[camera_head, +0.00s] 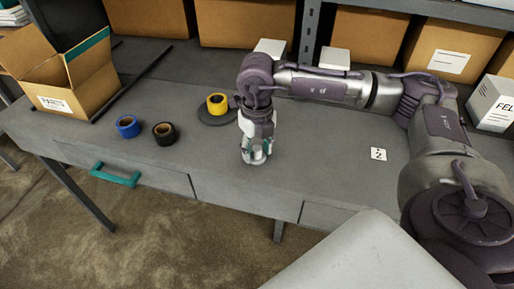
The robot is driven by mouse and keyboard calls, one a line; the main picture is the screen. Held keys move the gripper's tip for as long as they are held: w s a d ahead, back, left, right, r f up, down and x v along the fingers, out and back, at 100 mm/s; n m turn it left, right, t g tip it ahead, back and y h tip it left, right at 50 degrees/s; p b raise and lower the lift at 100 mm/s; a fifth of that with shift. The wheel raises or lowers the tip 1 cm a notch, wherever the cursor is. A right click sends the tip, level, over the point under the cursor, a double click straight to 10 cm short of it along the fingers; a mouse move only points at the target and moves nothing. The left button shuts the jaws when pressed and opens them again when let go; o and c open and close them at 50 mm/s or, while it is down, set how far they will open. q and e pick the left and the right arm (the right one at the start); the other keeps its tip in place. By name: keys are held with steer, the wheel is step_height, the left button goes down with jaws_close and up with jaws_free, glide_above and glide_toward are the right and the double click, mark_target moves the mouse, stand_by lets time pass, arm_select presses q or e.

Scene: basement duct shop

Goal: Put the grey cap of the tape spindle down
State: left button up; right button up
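My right gripper (257,153) points down over the grey workbench (330,185), a little above or at its surface, right of and nearer than the tape spindle. I cannot tell if the cap touches the bench. The tape spindle's dark round base (207,118) stands on the bench with a yellow tape roll (217,103) on it. My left gripper is not in view.
A blue tape roll (128,126) and a black tape roll (164,133) lie left of the gripper. An open cardboard box (75,85) stands at the left. A small tag marked 2 (378,154) lies to the right. The bench between gripper and tag is clear.

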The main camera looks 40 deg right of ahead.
mark_target(257, 148)
steer(key=shift+r+p, duration=0.3)
steer(key=shift+r+b, duration=0.3)
step_height(257, 148, up, 11)
steer(key=b, duration=0.1)
steer(key=shift+b, duration=0.3)
